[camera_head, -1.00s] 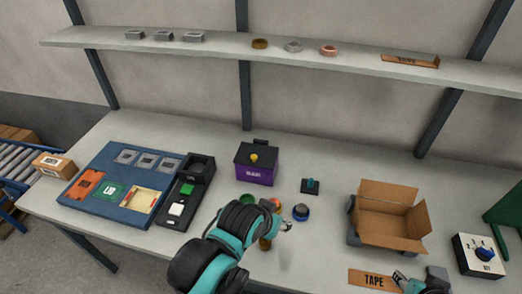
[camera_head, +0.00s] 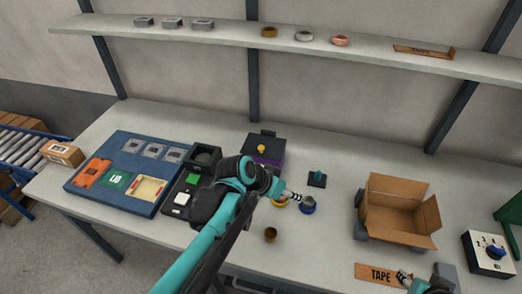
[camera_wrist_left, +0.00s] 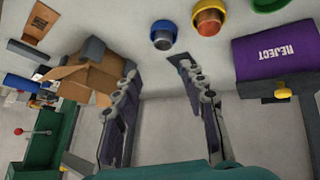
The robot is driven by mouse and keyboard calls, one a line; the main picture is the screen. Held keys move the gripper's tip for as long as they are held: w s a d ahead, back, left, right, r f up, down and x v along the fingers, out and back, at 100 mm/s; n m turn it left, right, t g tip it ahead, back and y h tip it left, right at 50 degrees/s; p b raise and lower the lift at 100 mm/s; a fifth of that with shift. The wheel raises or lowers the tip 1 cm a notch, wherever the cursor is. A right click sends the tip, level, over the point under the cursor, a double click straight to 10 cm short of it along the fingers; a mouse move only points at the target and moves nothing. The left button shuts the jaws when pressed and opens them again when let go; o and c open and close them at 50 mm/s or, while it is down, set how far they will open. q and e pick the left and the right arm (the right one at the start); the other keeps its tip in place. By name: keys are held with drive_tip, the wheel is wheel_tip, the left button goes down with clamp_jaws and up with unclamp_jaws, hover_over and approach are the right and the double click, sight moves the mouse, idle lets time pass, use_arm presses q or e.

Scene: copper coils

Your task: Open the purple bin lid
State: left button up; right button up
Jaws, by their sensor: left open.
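The purple bin (camera_head: 268,162) stands at the back middle of the table. Its black lid (camera_head: 264,146) lies shut on top, with a yellow knob (camera_head: 261,149). My left arm partly covers the bin's front. My left gripper (camera_head: 290,197) is in front and to the right of the bin, apart from it. In the left wrist view the open, empty fingers (camera_wrist_left: 160,75) point away from the bin, whose purple REJECT face (camera_wrist_left: 270,58) and yellow knob (camera_wrist_left: 283,93) show at the right. My right gripper (camera_head: 405,279) is low at the right, its opening too small to judge.
An open cardboard box (camera_head: 398,210) is at the right. A blue tray (camera_head: 125,205) and black fixture are at the left. A TAPE label (camera_head: 378,274) lies in front.

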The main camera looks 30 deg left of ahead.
use_arm(q)
drive_tip(key=w+a+f+t+h+b, duration=0.1)
drive_tip(key=w+a+f+h, duration=0.1)
drive_tip(key=w+a, duration=0.25)
drive_tip(key=m+t+h+b, duration=0.3)
drive_tip(key=m+t, duration=0.2)
drive_tip(key=t, duration=0.3)
approach(261, 146)
drive_tip(key=x, duration=0.3)
drive_tip(key=b+x, duration=0.1)
drive_tip(key=x, duration=0.6)
drive_tip(key=shift+d+b, duration=0.15)
drive_tip(key=shift+b, duration=0.2)
drive_tip(key=shift+c, duration=0.4)
clamp_jaws()
